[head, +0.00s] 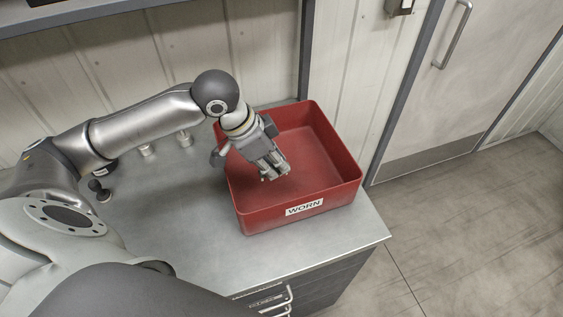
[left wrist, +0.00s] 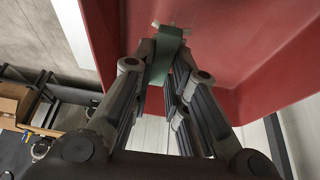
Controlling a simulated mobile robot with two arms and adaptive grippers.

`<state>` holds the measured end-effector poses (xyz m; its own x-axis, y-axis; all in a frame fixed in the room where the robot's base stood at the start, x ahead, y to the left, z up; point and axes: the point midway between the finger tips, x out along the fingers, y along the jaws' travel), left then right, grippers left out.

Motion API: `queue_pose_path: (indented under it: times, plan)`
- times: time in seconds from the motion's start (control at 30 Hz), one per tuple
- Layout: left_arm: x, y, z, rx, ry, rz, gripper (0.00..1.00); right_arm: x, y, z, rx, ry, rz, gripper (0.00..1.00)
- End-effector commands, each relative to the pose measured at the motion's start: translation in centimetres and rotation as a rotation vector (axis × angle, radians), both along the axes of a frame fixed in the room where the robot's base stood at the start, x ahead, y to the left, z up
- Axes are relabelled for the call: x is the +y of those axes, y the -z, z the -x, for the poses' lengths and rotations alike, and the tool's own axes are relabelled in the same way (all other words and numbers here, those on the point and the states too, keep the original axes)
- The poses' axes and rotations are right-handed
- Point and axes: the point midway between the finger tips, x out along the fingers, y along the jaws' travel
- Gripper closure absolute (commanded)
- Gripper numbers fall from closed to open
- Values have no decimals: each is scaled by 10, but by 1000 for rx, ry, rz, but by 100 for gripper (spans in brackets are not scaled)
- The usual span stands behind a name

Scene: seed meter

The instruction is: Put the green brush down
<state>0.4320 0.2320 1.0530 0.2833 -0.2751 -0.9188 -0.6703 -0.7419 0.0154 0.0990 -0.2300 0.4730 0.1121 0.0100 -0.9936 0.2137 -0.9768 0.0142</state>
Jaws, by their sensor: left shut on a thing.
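My left gripper (head: 274,168) is inside the outline of a red bin (head: 335,197) labelled WORN, pointing down into it. In the left wrist view the gripper's fingers (left wrist: 166,62) are shut on the green brush (left wrist: 168,38), a small pale-green piece with light ends showing at its far side. The red bin wall (left wrist: 235,40) fills the background there. The brush is hidden by the gripper in the head view, and I cannot tell whether it touches the bin floor. My right gripper is not in view.
The bin stands on a grey metal counter (head: 190,235) near its right end. Small fittings (head: 148,151) stand at the back left, with a dark knob-like piece (head: 103,190) in front of them. A wall rises behind, and a door (head: 440,90) is at the right.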

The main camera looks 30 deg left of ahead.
Motion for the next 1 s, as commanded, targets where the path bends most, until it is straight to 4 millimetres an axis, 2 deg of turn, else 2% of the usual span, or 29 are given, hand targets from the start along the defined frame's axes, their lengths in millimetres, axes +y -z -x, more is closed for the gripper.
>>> queue_pose_path:
  times: [0.17,0.4,0.7,0.83,1.0]
  plan:
    - [11,14,-36,2,-4,2,100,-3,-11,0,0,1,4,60]
    - [20,56,-67,3,-3,0,100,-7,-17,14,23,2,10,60]
    - [25,77,-83,2,-3,0,100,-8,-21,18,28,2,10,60]
    - [25,95,-81,3,-1,-1,100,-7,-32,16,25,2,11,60]
    - [25,106,-82,-1,0,-1,100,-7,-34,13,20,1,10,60]
